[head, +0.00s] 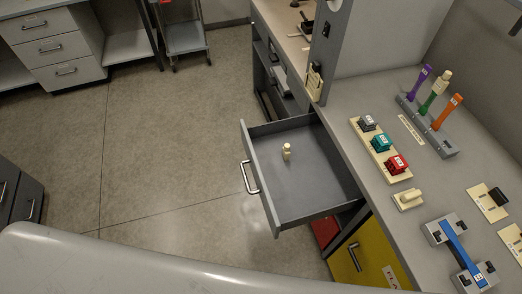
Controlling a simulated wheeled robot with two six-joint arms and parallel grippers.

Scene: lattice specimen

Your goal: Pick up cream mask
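A small cream object (287,151) stands upright inside the open grey drawer (312,193), a little left of the drawer's middle. It is too small to tell for certain whether it is the cream mask. Another cream piece (408,199) with a raised block lies on the grey counter to the right of the drawer. Neither of my grippers shows in the head view.
The drawer juts out left from under the counter (375,100). The counter carries a cream strip with grey, teal and red blocks (381,148), a rack with purple, green and orange handles (425,122), and a blue-barred fixture (461,250). Open floor (170,150) lies left.

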